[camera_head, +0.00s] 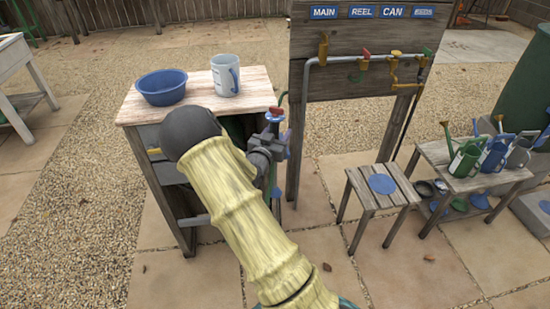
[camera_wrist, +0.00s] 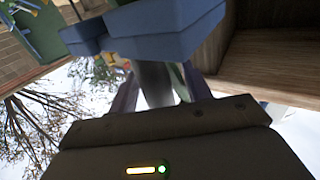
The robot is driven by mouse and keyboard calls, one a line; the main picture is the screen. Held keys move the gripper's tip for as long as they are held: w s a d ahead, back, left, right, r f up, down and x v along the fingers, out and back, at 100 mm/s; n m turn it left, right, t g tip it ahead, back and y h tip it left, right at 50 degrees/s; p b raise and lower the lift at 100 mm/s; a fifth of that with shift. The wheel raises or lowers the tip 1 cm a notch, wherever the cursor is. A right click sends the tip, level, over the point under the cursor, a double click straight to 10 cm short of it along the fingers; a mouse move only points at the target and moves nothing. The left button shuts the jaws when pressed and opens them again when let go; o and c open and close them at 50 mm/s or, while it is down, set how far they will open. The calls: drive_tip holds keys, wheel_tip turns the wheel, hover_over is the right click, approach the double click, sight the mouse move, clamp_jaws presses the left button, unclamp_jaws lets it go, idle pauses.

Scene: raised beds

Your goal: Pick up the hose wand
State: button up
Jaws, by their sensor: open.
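I cannot clearly make out the hose wand in either view. My gripper (camera_head: 279,134) is beside the right side of the wooden cabinet, just below its top. A small red piece (camera_head: 277,111) shows at its upper end; I cannot tell what it belongs to. In the wrist view the blue fingers of my gripper (camera_wrist: 128,38) spread across the top, open. A grey, blurred upright shape (camera_wrist: 154,82) is seen behind them; I cannot tell what it is. My yellow-sleeved arm hides part of the cabinet front.
The cabinet top (camera_head: 262,93) carries a blue bowl (camera_head: 162,87) and a mug (camera_head: 226,76). A tap board (camera_head: 350,75) with labels stands behind right. A stool (camera_head: 356,190) holds a blue disc. A bench (camera_head: 437,151) with watering cans stands right. Paving in front is mostly clear.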

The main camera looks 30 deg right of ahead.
clamp_jaws()
